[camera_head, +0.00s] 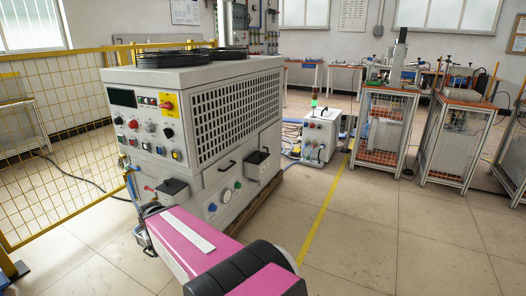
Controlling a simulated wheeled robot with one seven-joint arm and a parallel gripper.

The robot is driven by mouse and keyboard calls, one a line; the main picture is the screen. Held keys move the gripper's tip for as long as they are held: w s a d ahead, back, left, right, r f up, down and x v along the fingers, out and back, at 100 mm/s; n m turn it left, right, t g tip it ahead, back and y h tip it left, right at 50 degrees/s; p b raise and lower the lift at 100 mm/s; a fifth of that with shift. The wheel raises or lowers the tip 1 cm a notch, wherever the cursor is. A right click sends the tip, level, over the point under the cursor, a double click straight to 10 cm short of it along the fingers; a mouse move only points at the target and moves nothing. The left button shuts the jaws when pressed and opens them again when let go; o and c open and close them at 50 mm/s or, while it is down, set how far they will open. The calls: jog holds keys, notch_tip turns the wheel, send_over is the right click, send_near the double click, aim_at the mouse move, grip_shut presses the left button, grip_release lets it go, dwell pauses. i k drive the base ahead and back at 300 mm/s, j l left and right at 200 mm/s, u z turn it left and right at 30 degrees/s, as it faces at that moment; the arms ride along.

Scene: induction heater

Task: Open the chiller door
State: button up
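The chiller (190,140) appears to be the large beige cabinet left of the middle, with dark round fan guards on top. Its right side has a wide grille panel (236,112). Below it are smaller panels, one with a dark handle (226,166). No panel shows a clear gap, so I cannot tell which one is the door; all look closed. My pink and black arm reaches from the bottom middle toward the cabinet's lower front and covers part of it.
A yellow mesh fence (60,125) stands at the left. A small white unit with a signal lamp (320,134) stands behind at the right, near wire-mesh carts (380,130). A yellow floor line (325,210) runs through open tiled floor at the right.

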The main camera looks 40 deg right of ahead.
aim_at(268, 137)
jog(key=l+z, duration=0.1)
jog(key=z, duration=1.45)
jog(key=i+l, duration=0.2)
jog(key=i, duration=0.25)
jog(key=i+l, duration=0.2)
jog(key=i, duration=0.25)
jog(key=i+l, duration=0.2)
jog(key=i, duration=0.3)
jog(key=i+l, duration=0.2)
jog(key=i, duration=0.25)
jog(key=l+z, duration=0.05)
